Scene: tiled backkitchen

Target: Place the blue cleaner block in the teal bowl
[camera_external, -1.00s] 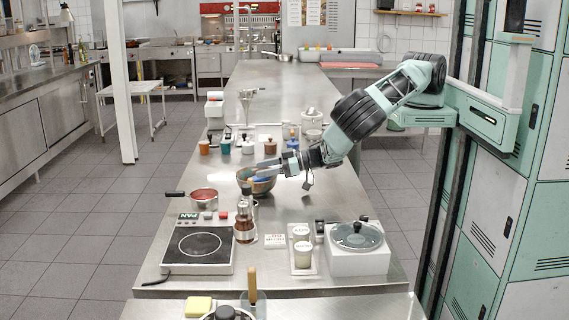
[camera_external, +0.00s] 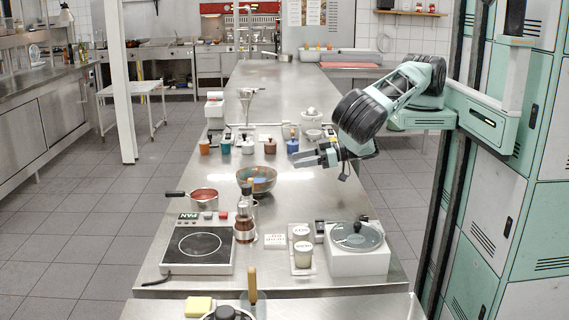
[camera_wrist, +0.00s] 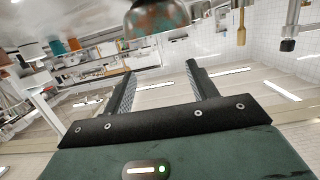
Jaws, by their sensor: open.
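The teal bowl (camera_external: 270,186), teal with brown patches, stands upright on the steel counter left of my gripper. A small blue patch, which looks like the blue cleaner block (camera_external: 259,181), shows inside the bowl. My gripper (camera_external: 300,160) is open and empty, above the counter to the right of the bowl and apart from it. In the wrist view the bowl (camera_wrist: 157,20) is at the top edge, beyond the two spread fingers (camera_wrist: 160,78); its inside is hidden there.
Several small pots (camera_external: 248,146) line up behind. Counter right of the bowl is clear.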

